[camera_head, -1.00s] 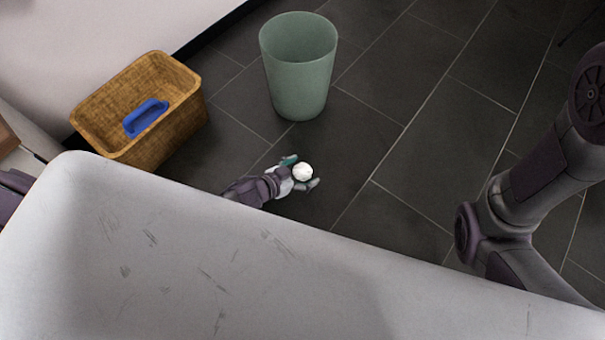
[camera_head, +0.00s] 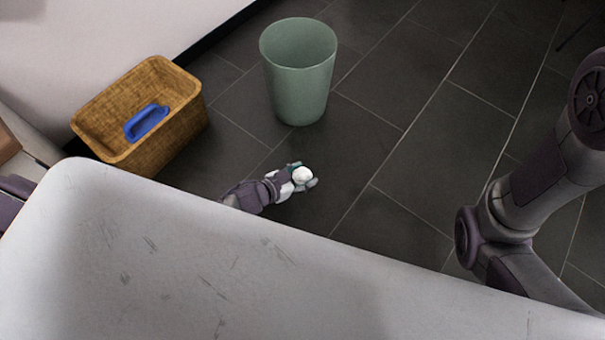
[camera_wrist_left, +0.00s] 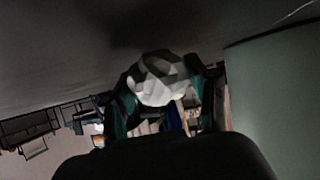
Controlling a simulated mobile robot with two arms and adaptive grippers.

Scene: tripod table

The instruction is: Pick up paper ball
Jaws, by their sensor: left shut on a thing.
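The white paper ball (camera_head: 302,175) is between the fingers of my left gripper (camera_head: 304,177), low near the dark floor. In the left wrist view the crumpled paper ball (camera_wrist_left: 162,79) sits between the two green-padded fingertips of my left gripper (camera_wrist_left: 163,90). My left gripper is shut on it. I cannot tell whether the ball touches the floor. My right arm shows at the right of the head view, but its gripper is out of view.
A green bin (camera_head: 300,88) stands behind the gripper, and its side fills the right of the left wrist view (camera_wrist_left: 275,105). A wicker basket (camera_head: 165,150) holding a blue object (camera_head: 147,122) stands at the left by the wall. Tiled floor (camera_head: 400,170) to the right is clear.

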